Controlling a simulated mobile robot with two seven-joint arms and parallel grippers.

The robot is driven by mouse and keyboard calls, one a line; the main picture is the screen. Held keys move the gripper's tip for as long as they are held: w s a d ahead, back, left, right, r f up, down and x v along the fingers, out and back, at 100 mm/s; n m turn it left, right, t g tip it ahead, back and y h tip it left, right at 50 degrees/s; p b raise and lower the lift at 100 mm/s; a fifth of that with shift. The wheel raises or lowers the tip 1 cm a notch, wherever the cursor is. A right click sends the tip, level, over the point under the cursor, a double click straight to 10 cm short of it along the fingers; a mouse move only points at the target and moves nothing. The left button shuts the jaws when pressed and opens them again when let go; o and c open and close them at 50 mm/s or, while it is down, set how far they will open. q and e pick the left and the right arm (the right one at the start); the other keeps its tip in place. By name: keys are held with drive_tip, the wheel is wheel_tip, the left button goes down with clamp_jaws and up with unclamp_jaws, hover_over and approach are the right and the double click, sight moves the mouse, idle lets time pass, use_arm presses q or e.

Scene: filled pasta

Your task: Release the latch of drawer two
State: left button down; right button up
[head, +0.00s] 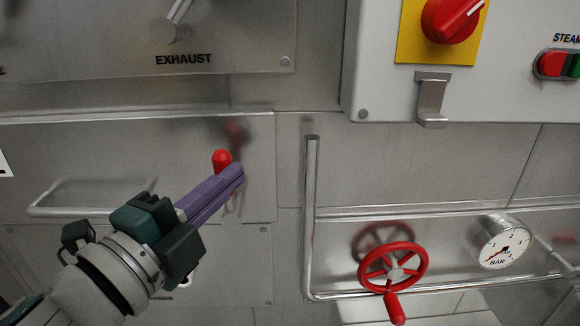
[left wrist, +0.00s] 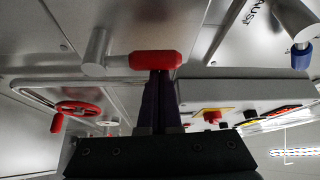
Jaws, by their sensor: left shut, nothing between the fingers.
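A latch with a red grip (head: 221,160) is on a steel drawer front (head: 130,150) at the left of the head view. No number for this drawer shows. My left gripper (head: 239,171) is shut and empty, its purple fingers pointing up and right, tips beside the red grip. In the left wrist view the red grip (left wrist: 155,60) lies across the tips of my left gripper (left wrist: 161,74), on a metal stem from a post. I cannot tell whether they touch. The latch's lower part is hidden behind the fingers. My right gripper is not in view.
The drawer's bar handle (head: 75,212) is left of my wrist. A vertical pipe (head: 310,215), a red handwheel (head: 393,267) and a gauge (head: 503,242) are at the right. A control box with a red rotary switch (head: 452,18) and a metal hook (head: 432,100) is above.

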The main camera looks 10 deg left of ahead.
use_arm(q)
drive_tip(key=shift+s+a+f+n+t+y+b, duration=0.3)
drive_tip(key=shift+a+n+t+y+b, duration=0.35)
drive_tip(key=shift+n+b, duration=0.9)
drive_tip(key=shift+s+a+f+n+t+y+b, duration=0.15)
drive_tip(key=shift+a+f+n+t+y+b, duration=0.2)
drive_tip(key=shift+a+n+t+b, duration=1.1)
drive_tip(key=shift+s+a+f+n+t+y+b, duration=0.4)
drive_tip(key=shift+n+b, duration=0.7)
drive_tip(key=shift+n, duration=1)
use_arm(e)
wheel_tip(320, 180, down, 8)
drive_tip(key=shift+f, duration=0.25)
use_arm(q)
drive_tip(key=shift+w+y, duration=0.1)
drive_tip(key=shift+y, duration=0.2)
drive_tip(key=shift+r, duration=0.1)
